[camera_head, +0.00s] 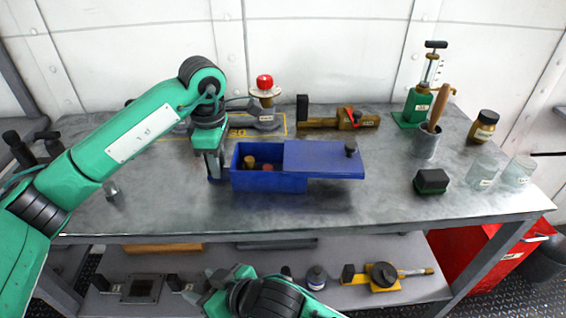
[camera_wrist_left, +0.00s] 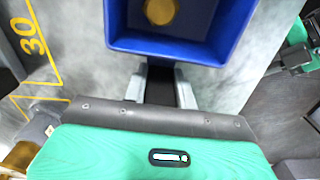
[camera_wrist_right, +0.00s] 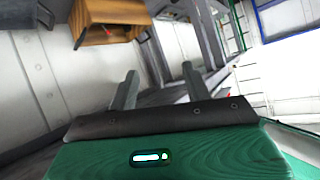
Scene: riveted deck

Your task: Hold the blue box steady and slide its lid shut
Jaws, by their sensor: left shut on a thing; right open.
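The blue box (camera_head: 268,183) stands on the metal bench, its left part uncovered. Inside are a tan round piece (camera_head: 249,161) and a reddish piece (camera_head: 267,167). My right gripper (camera_wrist_right: 158,72) is open and empty, low in front of the bench in the head view.
A black-topped block (camera_head: 431,182), a grey cup (camera_head: 426,142) and glass beakers (camera_head: 482,170) stand to the right. The bench front is clear. A lower shelf holds tools.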

